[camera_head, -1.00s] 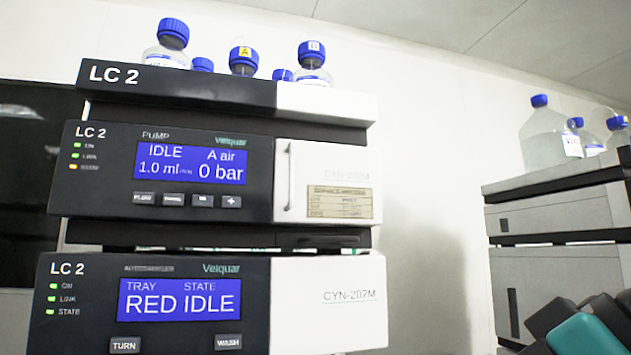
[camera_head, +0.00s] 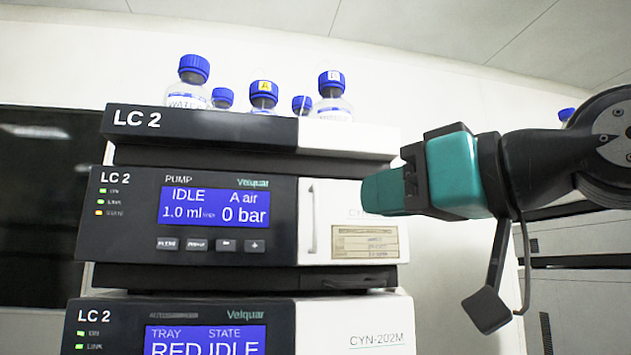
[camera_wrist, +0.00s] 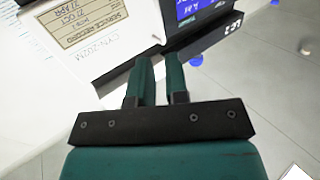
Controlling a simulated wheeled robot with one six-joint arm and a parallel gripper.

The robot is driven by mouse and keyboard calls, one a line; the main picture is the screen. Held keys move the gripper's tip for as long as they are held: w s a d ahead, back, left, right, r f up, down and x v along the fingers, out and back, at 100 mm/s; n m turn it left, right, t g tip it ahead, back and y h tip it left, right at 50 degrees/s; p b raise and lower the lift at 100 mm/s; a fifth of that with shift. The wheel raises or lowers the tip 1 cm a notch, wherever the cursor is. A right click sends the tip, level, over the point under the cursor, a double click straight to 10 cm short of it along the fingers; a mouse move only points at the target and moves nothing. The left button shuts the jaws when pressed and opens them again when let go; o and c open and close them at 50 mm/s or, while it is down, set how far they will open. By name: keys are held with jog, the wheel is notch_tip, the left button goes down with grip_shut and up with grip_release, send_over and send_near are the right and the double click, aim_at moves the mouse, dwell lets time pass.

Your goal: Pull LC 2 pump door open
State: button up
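The LC 2 pump module shows a blue screen reading IDLE and 0 bar. Its white pump door (camera_head: 330,250) is on the right of the module and looks closed. A slim vertical handle (camera_head: 313,215) stands along the door's left edge. My teal gripper (camera_head: 368,193) is right of the handle, its fingers pointing left toward the door and covering part of its upper right. In the wrist view the picture is turned over; two fingers (camera_wrist: 158,62) show a narrow gap, with nothing seen between them. The pump door (camera_wrist: 115,50) with its label lies beyond them.
Several blue-capped bottles (camera_head: 262,95) stand on the top tray (camera_head: 345,136) above the pump. The autosampler (camera_head: 355,325) is below it. Another stack (camera_head: 565,300) stands at the right, partly behind my arm. Pale wall lies between the stacks.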

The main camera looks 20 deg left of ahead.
aim_at(316, 207)
jog(key=p+x, duration=0.4)
jog(key=x, duration=0.6)
jog(key=shift+s, duration=0.1)
jog(key=shift+c, duration=0.5)
grip_shut()
jog(key=shift+s, duration=0.1)
